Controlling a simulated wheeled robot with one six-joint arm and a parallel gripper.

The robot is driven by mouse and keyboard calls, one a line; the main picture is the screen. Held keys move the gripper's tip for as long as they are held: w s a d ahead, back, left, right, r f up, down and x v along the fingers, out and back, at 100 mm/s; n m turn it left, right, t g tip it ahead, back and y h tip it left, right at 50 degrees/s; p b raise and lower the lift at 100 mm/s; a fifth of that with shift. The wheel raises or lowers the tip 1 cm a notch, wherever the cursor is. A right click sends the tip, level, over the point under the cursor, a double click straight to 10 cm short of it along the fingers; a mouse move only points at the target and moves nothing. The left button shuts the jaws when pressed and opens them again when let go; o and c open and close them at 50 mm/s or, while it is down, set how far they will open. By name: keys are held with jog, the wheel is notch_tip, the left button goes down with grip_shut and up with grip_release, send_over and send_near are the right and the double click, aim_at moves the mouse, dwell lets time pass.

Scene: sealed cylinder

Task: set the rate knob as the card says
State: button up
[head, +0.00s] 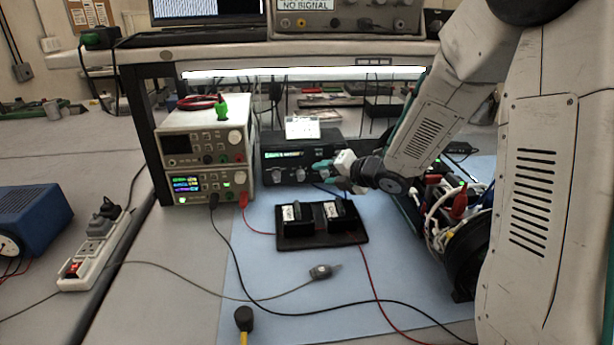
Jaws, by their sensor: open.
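A black instrument box (296,156) with a row of knobs (300,174) on its front stands under the shelf. The knob labels are too small to read, so I cannot tell which is the rate knob. A small white card (302,127) stands on top of the box; its writing is not legible.
Two stacked white bench instruments (207,150) stand left of the box. A black tray (321,240) with two black blocks lies in front, with cables across the blue mat (290,320). The shelf edge (300,52) hangs above. A wired device (450,220) stands right.

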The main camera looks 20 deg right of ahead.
aim_at(304, 176)
jog(key=shift+w+a+f+y, duration=0.15)
jog(key=shift+a+f+y, duration=0.05)
jog(key=shift+y, duration=0.1)
jog(key=x, duration=0.7)
jog(key=shift+w+a, duration=0.1)
jog(key=shift+w, duration=0.1)
